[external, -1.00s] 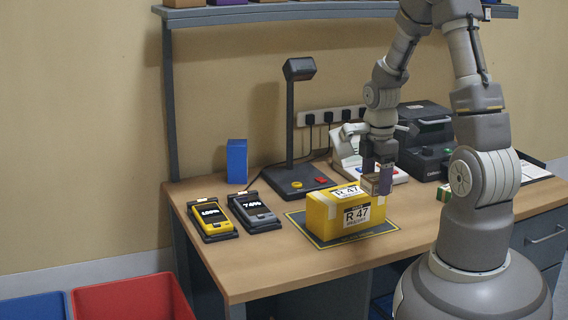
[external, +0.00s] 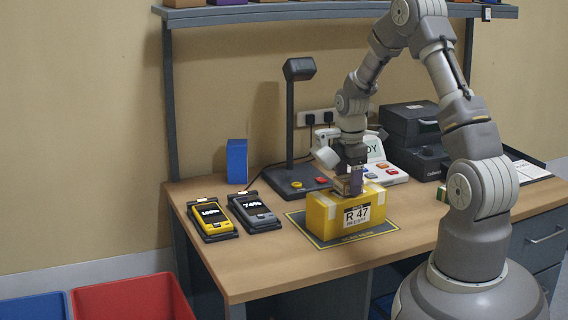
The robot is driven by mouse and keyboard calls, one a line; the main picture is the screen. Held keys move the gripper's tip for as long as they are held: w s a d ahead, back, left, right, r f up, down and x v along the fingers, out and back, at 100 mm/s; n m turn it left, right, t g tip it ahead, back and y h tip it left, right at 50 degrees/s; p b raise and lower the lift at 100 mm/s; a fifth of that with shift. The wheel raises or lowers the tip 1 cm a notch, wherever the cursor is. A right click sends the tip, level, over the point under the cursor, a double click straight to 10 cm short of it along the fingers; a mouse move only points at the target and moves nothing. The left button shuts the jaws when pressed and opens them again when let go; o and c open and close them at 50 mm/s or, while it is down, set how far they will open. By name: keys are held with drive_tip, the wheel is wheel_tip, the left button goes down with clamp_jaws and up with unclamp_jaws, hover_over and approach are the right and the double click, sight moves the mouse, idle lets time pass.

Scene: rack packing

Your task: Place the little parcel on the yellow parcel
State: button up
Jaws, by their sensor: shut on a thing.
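The yellow parcel (external: 322,218) is a box with a white R 47 label, lying on a dark mat (external: 300,226) with a yellow border on the desk. My gripper (external: 350,188) is directly over the top of the yellow parcel, pointing down. It is shut on the little parcel (external: 341,186), a small brownish box mostly hidden by the fingers. The little parcel is at the yellow parcel's top face; I cannot tell whether it touches it.
Two handheld devices, one yellow (external: 211,220) and one grey (external: 254,212), lie on the left of the desk. A blue box (external: 237,161) and a lamp-like scanner stand (external: 290,130) stand behind. A dark printer (external: 412,135) is at the back right. Red (external: 130,298) and blue bins sit below left.

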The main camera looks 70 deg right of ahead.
drive_tip(key=o, duration=0.6)
drive_tip(key=shift+f, duration=0.2)
drive_tip(key=o, duration=0.5)
drive_tip(key=shift+r, duration=0.2)
